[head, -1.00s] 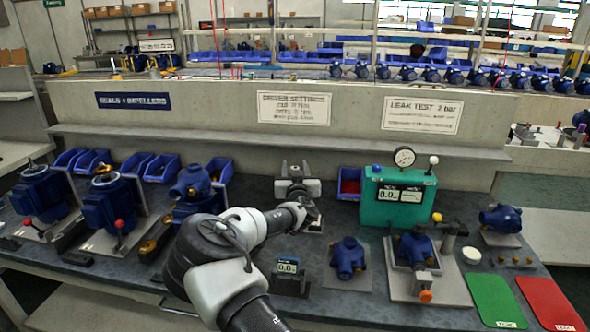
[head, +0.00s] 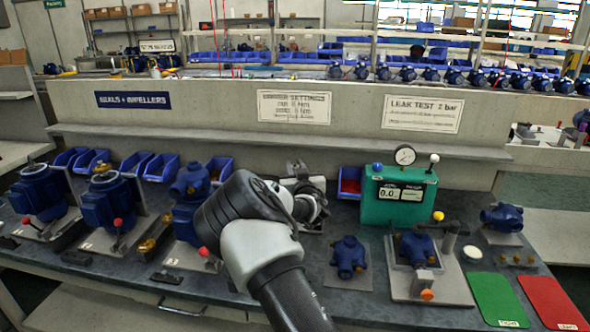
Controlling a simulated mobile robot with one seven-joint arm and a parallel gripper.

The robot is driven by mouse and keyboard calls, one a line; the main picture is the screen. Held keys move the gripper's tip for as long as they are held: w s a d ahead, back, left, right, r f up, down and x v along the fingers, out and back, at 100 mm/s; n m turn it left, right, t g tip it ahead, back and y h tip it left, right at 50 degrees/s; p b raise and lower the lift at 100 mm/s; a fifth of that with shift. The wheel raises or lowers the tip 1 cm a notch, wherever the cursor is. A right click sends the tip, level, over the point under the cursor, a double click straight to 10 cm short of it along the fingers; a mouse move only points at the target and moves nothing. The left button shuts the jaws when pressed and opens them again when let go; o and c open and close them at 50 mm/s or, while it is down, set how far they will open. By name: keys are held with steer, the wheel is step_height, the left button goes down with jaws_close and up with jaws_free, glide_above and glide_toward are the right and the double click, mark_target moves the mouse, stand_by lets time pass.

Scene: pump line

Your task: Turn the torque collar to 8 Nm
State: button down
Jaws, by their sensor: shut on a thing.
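My arm reaches over the bench from the front, and its wrist covers most of my gripper (head: 309,208). The gripper is low at the grey and black fixture (head: 300,178) in the middle of the bench. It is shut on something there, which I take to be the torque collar. The fingertips and the collar are hidden or too small to make out, so no collar setting can be read. A driver settings sign (head: 294,107) hangs on the wall behind; its small print is blurred.
Blue pumps (head: 109,203) stand on the left of the bench. To the right are a green leak tester (head: 398,208), a blue pump body (head: 348,255), a clamp fixture (head: 425,285), and green (head: 497,300) and red (head: 552,302) mats. Blue bins (head: 162,168) line the back.

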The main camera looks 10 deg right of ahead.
steer(key=n+y, duration=0.2)
steer(key=y, duration=0.1)
steer(key=n+y, duration=0.1)
steer(key=y, duration=0.1)
steer(key=shift+d+r+g, duration=0.1)
steer(key=shift+d+g, duration=0.15)
steer(key=shift+g, duration=0.15)
steer(key=shift+a+n+g+y, duration=0.1)
steer(key=shift+n+g+y, duration=0.6)
steer(key=shift+n+y, duration=0.5)
steer(key=shift+a+n+g+y, duration=0.1)
steer(key=shift+n+g+y, duration=0.7)
steer(key=shift+y, duration=0.7)
steer(key=shift+n+y, duration=0.3)
steer(key=c, duration=1.5)
jaws_free()
steer(key=p+v, duration=0.2)
steer(key=v, duration=1.5)
steer(key=shift+s+d, duration=0.15)
